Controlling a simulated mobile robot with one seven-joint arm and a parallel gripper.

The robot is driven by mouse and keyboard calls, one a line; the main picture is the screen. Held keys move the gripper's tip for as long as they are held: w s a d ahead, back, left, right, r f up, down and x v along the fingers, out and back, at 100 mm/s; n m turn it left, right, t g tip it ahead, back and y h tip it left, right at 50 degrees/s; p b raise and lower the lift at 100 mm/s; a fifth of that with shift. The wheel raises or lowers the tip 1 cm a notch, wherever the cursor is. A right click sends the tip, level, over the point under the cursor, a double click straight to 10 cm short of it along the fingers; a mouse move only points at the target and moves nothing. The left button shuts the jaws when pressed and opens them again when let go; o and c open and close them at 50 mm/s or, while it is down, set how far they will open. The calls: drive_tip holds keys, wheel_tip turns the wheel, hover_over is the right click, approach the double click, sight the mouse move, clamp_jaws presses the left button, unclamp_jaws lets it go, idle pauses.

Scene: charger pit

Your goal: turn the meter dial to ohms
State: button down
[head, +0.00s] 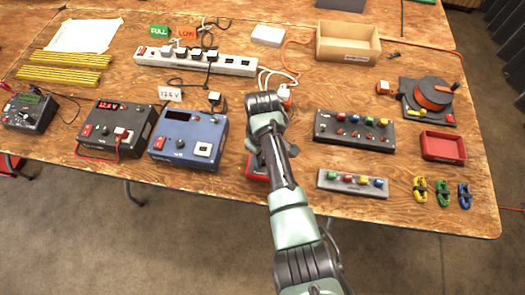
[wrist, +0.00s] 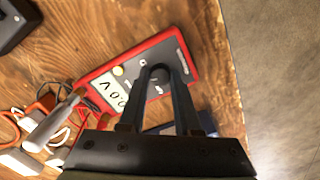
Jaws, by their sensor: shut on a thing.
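The red meter (wrist: 112,80) lies on the wooden table, with a display (wrist: 112,97) that seems to read 0.0 V, rotated in the wrist view. In the head view only a red edge of the meter (head: 256,168) shows beside my arm. Its dark round dial (wrist: 159,73) lies between the fingertips of my gripper (wrist: 160,72). My gripper is shut on the dial, one finger on each side. Its fingers hide part of the meter's face. The dial's pointer and the exact setting cannot be made out. My arm hides the gripper in the head view.
A blue supply box (head: 188,140) stands left of the meter. A black button panel (head: 354,131) and a grey strip with coloured knobs (head: 353,183) are to the right. Red and white leads (wrist: 35,122) lie near the meter. The table's edge (wrist: 230,60) is close by.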

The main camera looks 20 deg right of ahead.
drive_tip(key=m+p, duration=0.1)
drive_tip(key=m, duration=0.3)
drive_tip(key=shift+r+m+p, duration=0.1)
drive_tip(key=shift+m+p, duration=0.2)
drive_tip(key=shift+w+m+p, duration=0.1)
drive_tip(key=shift+m+p, duration=0.35)
drive_tip(key=shift+m, duration=1.35)
drive_tip(key=c, duration=0.6)
unclamp_jaws()
wheel_tip(320, 180, up, 13)
drive_tip(key=shift+p, duration=0.4)
